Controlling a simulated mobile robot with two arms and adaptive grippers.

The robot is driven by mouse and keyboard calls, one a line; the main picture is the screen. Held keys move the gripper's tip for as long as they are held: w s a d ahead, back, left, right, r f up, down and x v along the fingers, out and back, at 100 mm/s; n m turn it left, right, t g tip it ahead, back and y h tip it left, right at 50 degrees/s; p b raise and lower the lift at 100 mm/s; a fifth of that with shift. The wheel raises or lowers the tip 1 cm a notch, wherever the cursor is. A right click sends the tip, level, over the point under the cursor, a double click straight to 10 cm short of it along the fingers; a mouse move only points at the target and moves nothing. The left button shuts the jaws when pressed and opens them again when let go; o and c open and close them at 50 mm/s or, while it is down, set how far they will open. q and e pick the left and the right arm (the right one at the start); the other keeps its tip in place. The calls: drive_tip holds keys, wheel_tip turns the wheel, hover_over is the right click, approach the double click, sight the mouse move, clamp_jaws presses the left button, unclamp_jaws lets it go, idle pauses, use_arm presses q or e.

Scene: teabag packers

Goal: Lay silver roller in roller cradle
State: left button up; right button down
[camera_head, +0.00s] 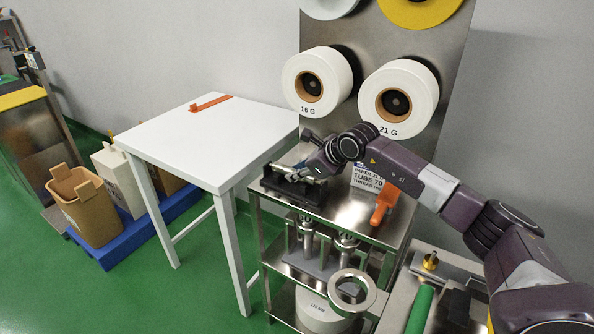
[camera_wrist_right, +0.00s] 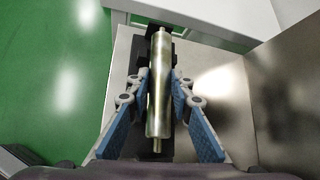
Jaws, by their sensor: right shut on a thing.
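The silver roller (camera_wrist_right: 161,85) is a smooth metal cylinder with thin end pins. It lies lengthwise between the blue-padded fingers of my right gripper (camera_wrist_right: 158,102), which is shut on it. In the head view my right gripper (camera_head: 318,168) is at the black roller cradle (camera_head: 310,197) on the steel cart's top shelf, and the roller is mostly hidden there. In the right wrist view dark cradle parts (camera_wrist_right: 149,58) show under and beside the roller's far end. I cannot tell whether the roller touches the cradle. My left gripper is not in view.
White reels (camera_head: 401,76) hang on the steel panel behind. A white table (camera_head: 210,150) stands to the left, mostly bare. Metal parts (camera_head: 352,290) sit on the lower shelf.

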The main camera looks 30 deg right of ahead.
drive_tip(key=c, duration=1.6)
unclamp_jaws()
drive_tip(key=v, duration=1.2)
drive_tip(key=shift+s, duration=0.1)
